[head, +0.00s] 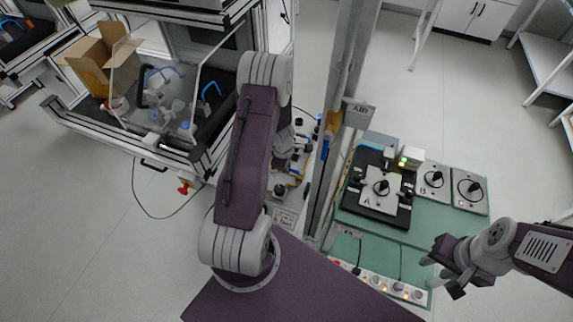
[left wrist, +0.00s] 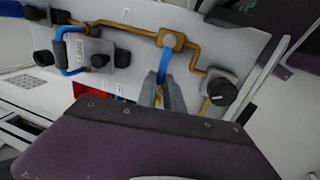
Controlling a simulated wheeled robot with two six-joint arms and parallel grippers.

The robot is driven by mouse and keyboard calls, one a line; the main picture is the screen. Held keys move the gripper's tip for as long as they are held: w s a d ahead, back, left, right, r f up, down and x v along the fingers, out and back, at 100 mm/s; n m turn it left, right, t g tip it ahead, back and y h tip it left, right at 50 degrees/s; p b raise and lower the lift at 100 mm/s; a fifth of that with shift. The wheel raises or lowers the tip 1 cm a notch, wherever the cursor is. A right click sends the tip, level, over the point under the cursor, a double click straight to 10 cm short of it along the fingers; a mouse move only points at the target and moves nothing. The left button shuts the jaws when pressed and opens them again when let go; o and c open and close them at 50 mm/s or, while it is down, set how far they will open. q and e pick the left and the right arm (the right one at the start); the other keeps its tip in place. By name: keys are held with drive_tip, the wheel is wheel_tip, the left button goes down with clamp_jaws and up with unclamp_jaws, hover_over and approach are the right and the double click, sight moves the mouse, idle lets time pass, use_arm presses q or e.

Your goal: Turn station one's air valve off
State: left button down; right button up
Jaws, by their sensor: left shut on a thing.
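In the left wrist view, a blue valve lever (left wrist: 165,64) hangs from a brass fitting (left wrist: 172,41) on a pale panel. The lever points down in the picture, roughly crosswise to the brass pipe (left wrist: 132,29). My left gripper (left wrist: 162,88) is shut on the lever's lower end, its fingers on either side. In the head view my left arm hides most of that gripper and the panel. My right gripper (head: 449,270) is open and empty at the lower right, beside the green bench.
The panel also carries a black knob (left wrist: 222,92) and a blue-handled unit (left wrist: 88,52). The green bench (head: 415,236) holds a black fixture (head: 350,211), plates B and C and a row of sockets (head: 378,285). An enclosure with a cardboard box (head: 88,67) stands left. Floor at far left is clear.

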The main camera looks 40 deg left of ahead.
use_arm(q)
drive_tip(key=shift+w+r, duration=0.1)
idle(0.3)
drive_tip(key=c, duration=1.7)
unclamp_jaws()
drive_tip(key=shift+o, duration=1.1)
drive_tip(key=shift+d, duration=0.1)
wheel_tip(320, 180, up, 9)
drive_tip(key=s+p, duration=0.2)
drive_tip(key=p, duration=0.4)
drive_tip(key=shift+d, duration=0.25)
